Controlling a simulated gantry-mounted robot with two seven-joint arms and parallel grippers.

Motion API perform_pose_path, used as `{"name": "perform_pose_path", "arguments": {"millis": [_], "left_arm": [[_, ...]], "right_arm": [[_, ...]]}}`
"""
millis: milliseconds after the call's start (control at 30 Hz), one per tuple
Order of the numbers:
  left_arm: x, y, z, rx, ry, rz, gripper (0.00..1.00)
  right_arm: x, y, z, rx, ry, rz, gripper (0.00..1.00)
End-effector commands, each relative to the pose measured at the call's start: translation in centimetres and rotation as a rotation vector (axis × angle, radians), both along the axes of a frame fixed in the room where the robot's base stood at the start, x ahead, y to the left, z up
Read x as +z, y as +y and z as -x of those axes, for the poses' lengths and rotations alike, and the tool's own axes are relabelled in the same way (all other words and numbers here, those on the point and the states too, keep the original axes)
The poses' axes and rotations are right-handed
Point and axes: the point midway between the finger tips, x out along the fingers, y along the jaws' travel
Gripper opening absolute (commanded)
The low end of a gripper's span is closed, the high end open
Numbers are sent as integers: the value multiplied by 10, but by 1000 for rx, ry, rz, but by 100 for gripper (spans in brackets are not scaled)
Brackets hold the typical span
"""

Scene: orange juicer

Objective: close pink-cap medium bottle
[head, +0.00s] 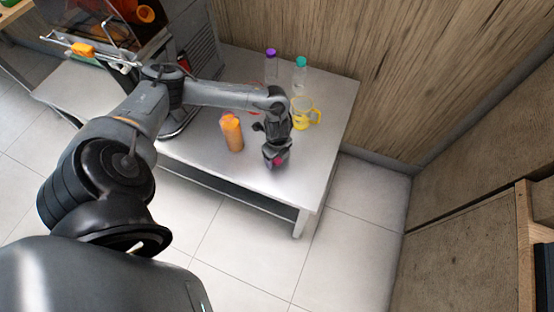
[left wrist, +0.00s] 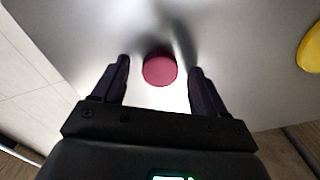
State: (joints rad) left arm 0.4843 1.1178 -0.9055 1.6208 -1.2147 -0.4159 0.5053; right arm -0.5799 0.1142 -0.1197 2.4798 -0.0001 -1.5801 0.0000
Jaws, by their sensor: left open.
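A round pink cap (left wrist: 159,70) lies between the fingertips of my left gripper (left wrist: 160,65) in the left wrist view, with a gap on each side. In the head view the pink cap (head: 279,161) shows just at the lower end of the left gripper (head: 272,156), near the table's front edge. The left gripper is open and points down over the table. I cannot tell whether the cap sits on anything. An orange-filled bottle (head: 232,133) stands upright to the left of the gripper; its top looks orange. My right gripper is not in view.
The grey table (head: 325,115) also bears a yellow jug (head: 303,112), a clear bottle with a purple cap (head: 271,66) and one with a teal cap (head: 300,74) at the back. A red thing is partly hidden behind my forearm. The juicer (head: 128,35) is at the left.

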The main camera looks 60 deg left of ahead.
Motion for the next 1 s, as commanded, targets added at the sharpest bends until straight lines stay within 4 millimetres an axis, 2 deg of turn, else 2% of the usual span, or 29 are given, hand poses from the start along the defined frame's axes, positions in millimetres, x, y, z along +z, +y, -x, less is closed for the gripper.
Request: {"name": "perform_pose_path", "arguments": {"millis": [133, 500, 800, 1000], "left_arm": [[0, 0, 0, 0, 0, 0, 71], [0, 0, 0, 0, 0, -1, 14], [1, 0, 0, 0, 0, -1, 13], [9, 0, 0, 0, 0, 0, 13]], "right_arm": [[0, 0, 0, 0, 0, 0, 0], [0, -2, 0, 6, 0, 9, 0], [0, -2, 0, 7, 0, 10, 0], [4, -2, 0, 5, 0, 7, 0]]}}
